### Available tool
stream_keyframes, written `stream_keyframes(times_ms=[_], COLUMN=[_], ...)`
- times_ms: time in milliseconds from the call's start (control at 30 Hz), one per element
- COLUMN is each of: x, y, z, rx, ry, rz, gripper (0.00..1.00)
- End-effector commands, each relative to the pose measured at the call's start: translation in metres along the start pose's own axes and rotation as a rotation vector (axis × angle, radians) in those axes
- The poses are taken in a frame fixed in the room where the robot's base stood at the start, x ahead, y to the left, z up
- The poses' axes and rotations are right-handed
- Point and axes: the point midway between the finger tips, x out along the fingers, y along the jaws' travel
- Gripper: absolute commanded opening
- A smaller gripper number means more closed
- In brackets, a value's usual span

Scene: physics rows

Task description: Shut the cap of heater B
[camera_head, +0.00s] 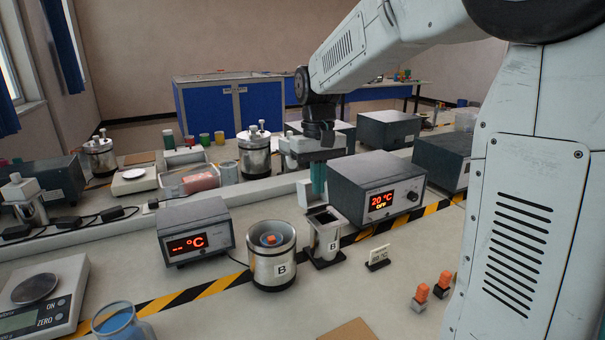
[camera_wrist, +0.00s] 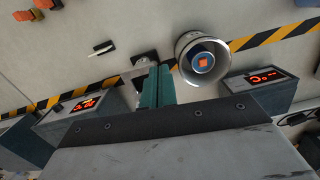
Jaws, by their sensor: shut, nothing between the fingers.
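Heater B (camera_head: 325,241) is a small square metal block with a B label and a dark square opening on top. Its cap (camera_head: 304,194) appears as a pale plate standing raised at the rear left of the opening, so it looks open. My gripper (camera_head: 318,190) points down just behind and above the heater, teal fingers together and empty; I cannot tell whether they touch the cap. In the wrist view the fingers (camera_wrist: 157,88) partly cover the heater (camera_wrist: 146,60). A round metal vessel (camera_head: 272,271), also labelled B, stands left of the heater with an orange-topped piece inside.
A controller reading 20 °C OFF (camera_head: 378,190) stands right behind the heater. Another controller (camera_head: 195,233) is left of the round vessel. A small sign (camera_head: 379,258) and orange-topped pieces (camera_head: 421,293) are at the right. A scale (camera_head: 42,296) and blue-filled beaker (camera_head: 122,323) are front left.

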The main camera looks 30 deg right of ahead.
Motion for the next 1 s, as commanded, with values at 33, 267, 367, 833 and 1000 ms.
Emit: stream_keyframes(times_ms=[33, 267, 367, 833, 1000], x=[0.003, 0.012, 0.015, -0.019, 0.012], y=[0.005, 0.029, 0.040, 0.051, 0.050], z=[-0.025, -0.134, -0.178, -0.247, -0.252], rx=[0.002, -0.007, -0.016, -0.090, -0.089], ry=[-0.004, 0.020, 0.045, 0.170, 0.168], rz=[-0.002, -0.007, -0.007, 0.008, 0.008], gripper=[0.00, 0.00, 0.00, 0.00, 0.00])
